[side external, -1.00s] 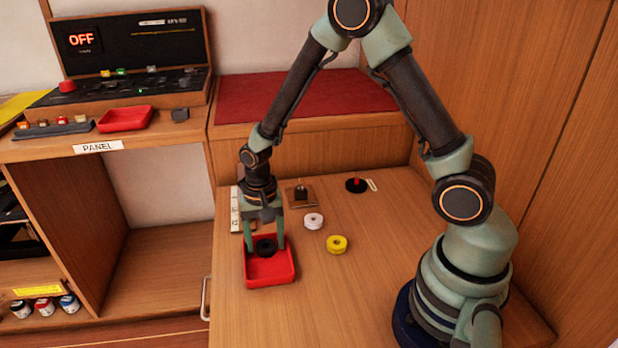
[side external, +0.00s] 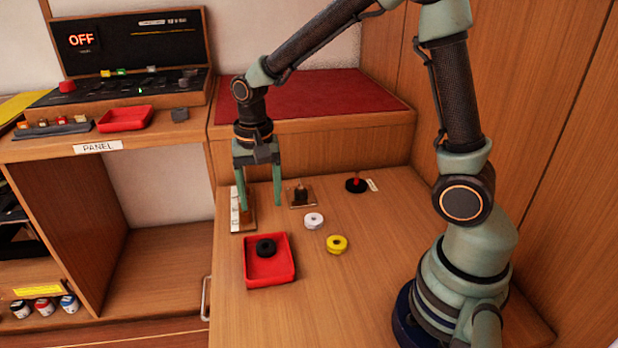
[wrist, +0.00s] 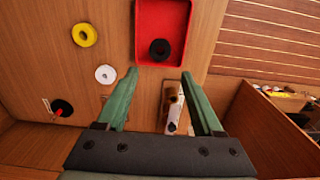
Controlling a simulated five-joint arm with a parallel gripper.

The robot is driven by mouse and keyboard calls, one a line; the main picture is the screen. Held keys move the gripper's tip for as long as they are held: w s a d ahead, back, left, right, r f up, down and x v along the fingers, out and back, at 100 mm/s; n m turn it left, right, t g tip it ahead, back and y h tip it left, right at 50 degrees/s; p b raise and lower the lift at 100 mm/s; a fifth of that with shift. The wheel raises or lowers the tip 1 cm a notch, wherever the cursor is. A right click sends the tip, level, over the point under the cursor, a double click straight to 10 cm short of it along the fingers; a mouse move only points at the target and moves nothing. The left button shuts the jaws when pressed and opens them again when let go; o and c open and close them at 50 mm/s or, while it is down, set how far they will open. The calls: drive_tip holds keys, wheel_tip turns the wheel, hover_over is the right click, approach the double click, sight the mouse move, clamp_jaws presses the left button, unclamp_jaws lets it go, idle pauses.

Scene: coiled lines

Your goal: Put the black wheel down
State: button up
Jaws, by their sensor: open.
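The black wheel (side external: 266,247) lies in the red tray (side external: 284,278) on the wooden table, towards the tray's back side. In the wrist view the wheel (wrist: 160,49) sits near the edge of the tray (wrist: 163,10) that is closer to my gripper. My gripper (side external: 262,203) is open and empty, raised behind the tray and apart from the wheel. Both green fingers (wrist: 160,74) show spread wide in the wrist view, with nothing between them touching either finger.
A white wheel (side external: 314,221) and a yellow wheel (side external: 337,244) lie right of the tray. A small wooden stand (side external: 300,194), a black disc with a red peg (side external: 356,184) and a labelled wooden block (side external: 242,218) stand behind. A raised red-topped step (side external: 310,97) borders the back.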

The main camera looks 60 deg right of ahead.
drive_tip(key=s+d+r+n+t, duration=0.2)
drive_tip(key=s+r+n+t, duration=0.3)
drive_tip(key=s+r+n, duration=0.4)
wheel_tip(320, 180, up, 3)
drive_tip(key=shift+s+d+r+t, duration=0.1)
drive_tip(key=shift+s+d+t, duration=0.1)
drive_tip(key=shift+s+t, duration=0.1)
